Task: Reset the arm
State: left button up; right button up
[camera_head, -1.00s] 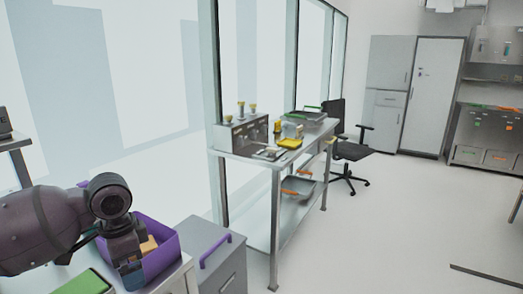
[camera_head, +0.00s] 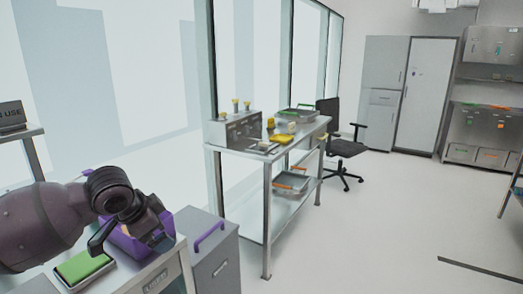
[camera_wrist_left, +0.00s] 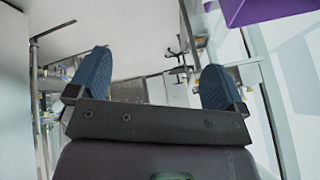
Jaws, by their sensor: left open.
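My left arm comes in from the left in the head view, and its gripper (camera_head: 160,238) hangs over the right side of a purple bin (camera_head: 122,240). The bin stands on a metal table at the lower left and is partly hidden behind the wrist. In the left wrist view the two blue-padded fingers of the gripper (camera_wrist_left: 157,82) are spread wide with nothing between them. A corner of purple, likely the bin, shows at the top right of the left wrist view (camera_wrist_left: 262,10). My right gripper is in neither view.
A green-topped tray (camera_head: 84,268) lies on the near table beside the bin. A grey cabinet with a purple handle (camera_head: 212,262) stands right of it. A metal workbench (camera_head: 232,148) with yellow-topped items stands beyond, before glass panels. The floor at right is open.

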pick_arm(q)
jog(key=w+d+f+t+h, duration=0.1)
jog(key=w+d+t+h, duration=0.2)
jog(key=d+t, duration=0.2)
jog(key=s+f+n+t+h, duration=0.1)
jog(key=s+f+t, duration=0.25)
jog(key=f, duration=0.25)
jog(key=s+a+f+n+g+y, duration=0.1)
jog(key=s+a+f+n+y, duration=0.2)
jog(key=s+f, duration=0.9)
jog(key=s+a+f+n+g+y, duration=0.2)
jog(key=s+a+f+n, duration=0.3)
jog(key=s+f, duration=0.8)
jog(key=s+y, duration=0.1)
jog(key=s, duration=0.4)
jog(key=shift+a+f+n+y, duration=0.2)
jog(key=shift+a+n+y, duration=0.1)
jog(key=shift+a+n, duration=0.1)
